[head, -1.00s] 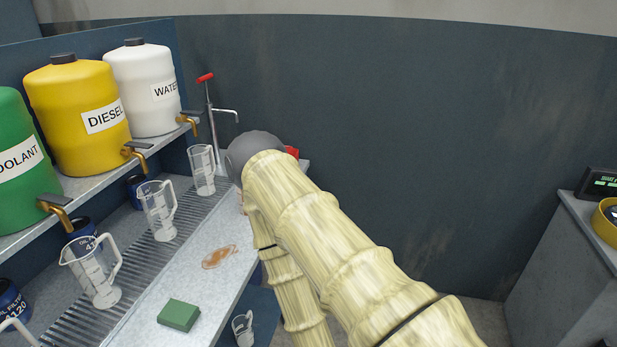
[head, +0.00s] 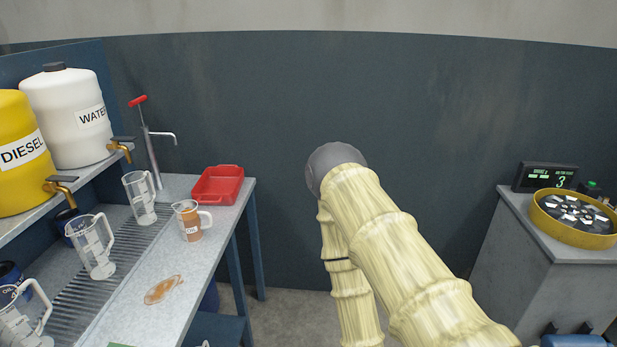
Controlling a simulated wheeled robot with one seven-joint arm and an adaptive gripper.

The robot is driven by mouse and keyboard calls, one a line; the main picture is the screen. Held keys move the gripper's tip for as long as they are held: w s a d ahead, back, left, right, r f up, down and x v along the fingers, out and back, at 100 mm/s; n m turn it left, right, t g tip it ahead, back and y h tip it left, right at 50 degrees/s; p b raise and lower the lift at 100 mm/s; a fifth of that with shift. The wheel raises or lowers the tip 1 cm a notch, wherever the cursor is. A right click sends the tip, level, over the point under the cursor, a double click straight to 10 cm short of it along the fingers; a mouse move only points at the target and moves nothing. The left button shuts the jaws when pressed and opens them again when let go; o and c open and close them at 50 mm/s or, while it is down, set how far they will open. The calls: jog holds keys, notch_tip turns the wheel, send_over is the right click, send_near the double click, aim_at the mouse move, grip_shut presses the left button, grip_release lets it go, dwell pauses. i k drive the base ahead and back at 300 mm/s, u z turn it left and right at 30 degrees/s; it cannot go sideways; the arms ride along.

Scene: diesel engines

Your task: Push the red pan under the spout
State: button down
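The red pan (head: 217,185) is a shallow rectangular tray on the far right corner of the grey workbench (head: 205,262). The spout (head: 163,135) belongs to a metal hand pump with a red handle (head: 138,101), standing at the back of the bench. The spout points right and ends to the left of the pan and above it; the pan does not appear directly below it. My arm reaches up the middle of the head view, to the right of the bench and apart from the pan. My gripper is hidden behind the arm.
A jug with brown liquid (head: 190,220) stands just in front of the pan. Clear measuring jugs (head: 92,246) stand on the drain grate. A brown spill (head: 163,290) lies on the bench. Water (head: 68,115) and diesel (head: 18,155) containers are left. A cabinet (head: 545,262) stands right.

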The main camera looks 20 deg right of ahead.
aim_at(221, 184)
jog(key=z, duration=0.8)
jog(key=i, duration=2)
jog(key=u, duration=0.7)
